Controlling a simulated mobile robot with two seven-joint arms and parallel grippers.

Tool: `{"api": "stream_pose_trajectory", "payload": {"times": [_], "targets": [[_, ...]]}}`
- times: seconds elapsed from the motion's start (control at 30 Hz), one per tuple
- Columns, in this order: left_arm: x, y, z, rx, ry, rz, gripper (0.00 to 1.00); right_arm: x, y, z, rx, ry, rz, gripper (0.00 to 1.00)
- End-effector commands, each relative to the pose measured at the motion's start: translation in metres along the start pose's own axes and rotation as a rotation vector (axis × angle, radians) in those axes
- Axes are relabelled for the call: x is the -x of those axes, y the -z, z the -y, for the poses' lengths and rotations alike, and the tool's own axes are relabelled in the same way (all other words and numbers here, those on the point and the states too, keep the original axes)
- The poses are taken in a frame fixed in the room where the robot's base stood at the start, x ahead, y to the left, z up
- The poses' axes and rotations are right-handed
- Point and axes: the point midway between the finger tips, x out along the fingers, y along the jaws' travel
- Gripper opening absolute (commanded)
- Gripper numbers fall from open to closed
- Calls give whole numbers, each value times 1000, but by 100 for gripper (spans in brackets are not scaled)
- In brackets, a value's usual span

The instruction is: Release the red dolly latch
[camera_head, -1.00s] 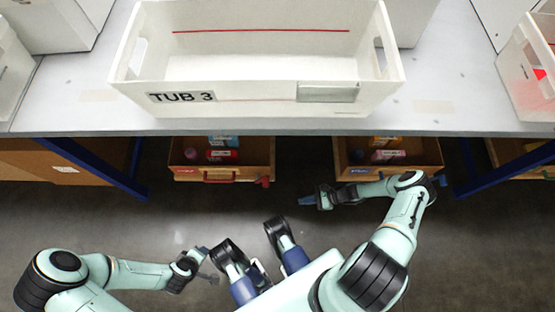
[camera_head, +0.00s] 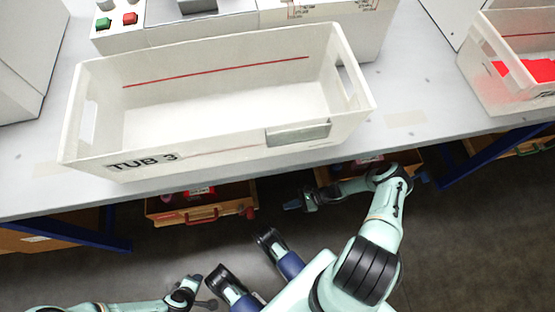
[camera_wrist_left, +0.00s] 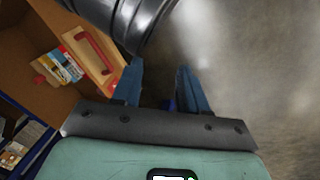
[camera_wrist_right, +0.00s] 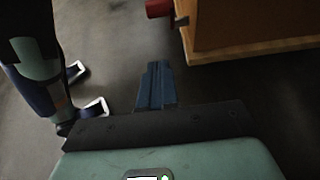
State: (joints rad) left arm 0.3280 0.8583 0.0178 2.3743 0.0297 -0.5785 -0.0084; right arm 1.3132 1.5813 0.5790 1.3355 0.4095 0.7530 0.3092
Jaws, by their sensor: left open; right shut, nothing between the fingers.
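A wooden dolly box (camera_head: 215,213) with a red front handle stands under the bench at left. A red latch-like piece (camera_head: 249,213) sits at its right front corner; a red piece also shows at the edge of a wooden box in the right wrist view (camera_wrist_right: 158,8). My right gripper (camera_head: 292,205) is shut and empty, to the right of the red piece and apart from it. In the right wrist view its fingers (camera_wrist_right: 157,85) are together, over floor. My left gripper (camera_wrist_left: 160,85) is open and empty, lower left in the head view, away from the box.
A white tub marked TUB 3 (camera_head: 130,166) sits on the grey bench (camera_head: 35,195), whose front edge overhangs the boxes. A second wooden box (camera_head: 405,158) is partly behind my right arm. Blue bench legs (camera_head: 490,157) flank them.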

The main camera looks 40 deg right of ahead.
Motion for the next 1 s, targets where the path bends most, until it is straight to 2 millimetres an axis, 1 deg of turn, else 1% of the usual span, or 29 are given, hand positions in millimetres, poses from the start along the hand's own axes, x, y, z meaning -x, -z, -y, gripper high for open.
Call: {"api": "stream_pose_trajectory", "payload": {"times": [0.03, 0.17, 0.3, 0.43, 0.53, 0.7, 1.0], "targets": [[-3, -3, 3, 3, 4, 8, 43, -10, 0, 0, 0, -2, 3, 0], [-10, -11, 10, 9, 16, 35, 43, -37, 1, -1, -1, -2, 4, 0], [-17, -23, 18, 19, 32, 73, 43, -68, 1, -1, -1, -2, 3, 0], [-23, -34, 27, 29, 49, 108, 43, -94, 1, -1, 0, -2, 3, 0], [-20, -32, 25, 27, 46, 102, 43, -102, -14, 0, 1, 0, 2, 0], [-20, -31, 25, 26, 45, 99, 43, -113, -26, 0, 0, 0, 1, 0], [-20, -31, 24, 26, 44, 99, 43, -116, -28, 0, 1, 2, -1, 0]]}}
